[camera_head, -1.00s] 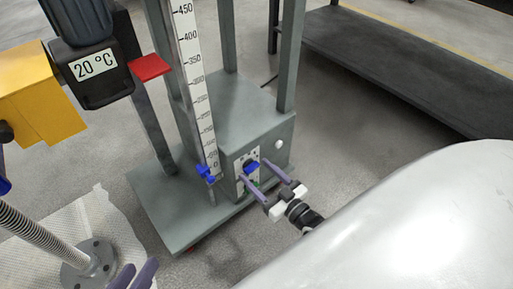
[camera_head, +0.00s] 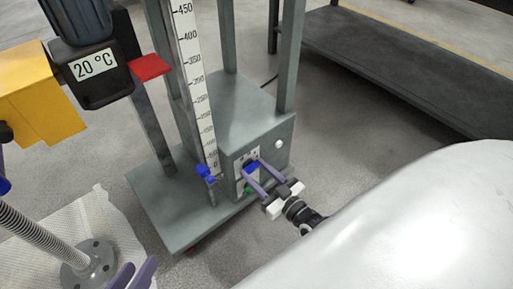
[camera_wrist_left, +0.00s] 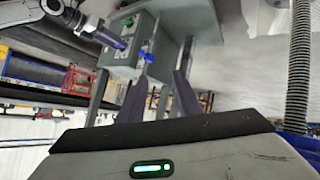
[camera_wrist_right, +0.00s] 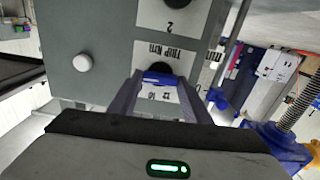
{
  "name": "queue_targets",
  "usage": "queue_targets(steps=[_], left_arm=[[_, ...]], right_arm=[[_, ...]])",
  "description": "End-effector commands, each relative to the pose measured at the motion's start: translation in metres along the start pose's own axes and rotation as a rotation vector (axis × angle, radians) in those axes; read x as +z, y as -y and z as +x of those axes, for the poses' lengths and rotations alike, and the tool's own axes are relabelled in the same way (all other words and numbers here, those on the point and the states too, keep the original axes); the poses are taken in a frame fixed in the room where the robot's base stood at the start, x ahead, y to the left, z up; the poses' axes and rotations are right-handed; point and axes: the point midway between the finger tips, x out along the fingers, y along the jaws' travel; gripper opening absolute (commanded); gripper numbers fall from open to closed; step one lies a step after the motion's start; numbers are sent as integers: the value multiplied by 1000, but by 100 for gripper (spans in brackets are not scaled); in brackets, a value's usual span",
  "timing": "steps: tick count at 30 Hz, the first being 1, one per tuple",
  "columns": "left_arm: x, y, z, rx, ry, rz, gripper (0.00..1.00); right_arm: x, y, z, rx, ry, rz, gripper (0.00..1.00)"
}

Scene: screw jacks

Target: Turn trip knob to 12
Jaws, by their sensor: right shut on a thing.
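The trip knob (camera_wrist_right: 159,78) is a blue grip on a black round base, on a white panel of the grey control box. Its label reads "TRIP kN", upside down in the right wrist view, with 12 and 16 printed near my fingers. I cannot tell which mark the knob points to. My right gripper (camera_head: 256,167) is shut on this blue knob, one purple finger at each side. In the head view the blue knob (camera_head: 250,168) is partly covered by the fingers. My left gripper (camera_wrist_left: 163,78) is open and empty, low at the left (camera_head: 138,270).
The grey control box (camera_head: 240,110) also carries a white round button (camera_wrist_right: 83,62) and another black knob marked 2. A blue pointer (camera_head: 204,171) sits on the upright scale (camera_head: 196,80). A spring-like post stands on a flange (camera_head: 88,265) at lower left.

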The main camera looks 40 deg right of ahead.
Motion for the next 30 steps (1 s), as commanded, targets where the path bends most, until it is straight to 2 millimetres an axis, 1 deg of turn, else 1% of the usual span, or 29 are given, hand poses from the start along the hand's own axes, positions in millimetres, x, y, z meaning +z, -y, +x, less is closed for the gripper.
queue_targets(steps=[8, 12, 20, 30], left_arm=[[3, 4, 0, -21, 28, 10, 31], [10, 8, 2, -35, 55, 13, 31], [17, 14, 3, -54, 87, 18, 31], [19, 18, 4, -67, 101, 25, 31]], right_arm=[[-1, 1, -1, 2, 3, -177, 21], [0, 1, -1, 2, 4, -306, 21], [0, 2, -1, 1, 3, -555, 21], [2, 3, -1, 0, 3, -879, 21]])
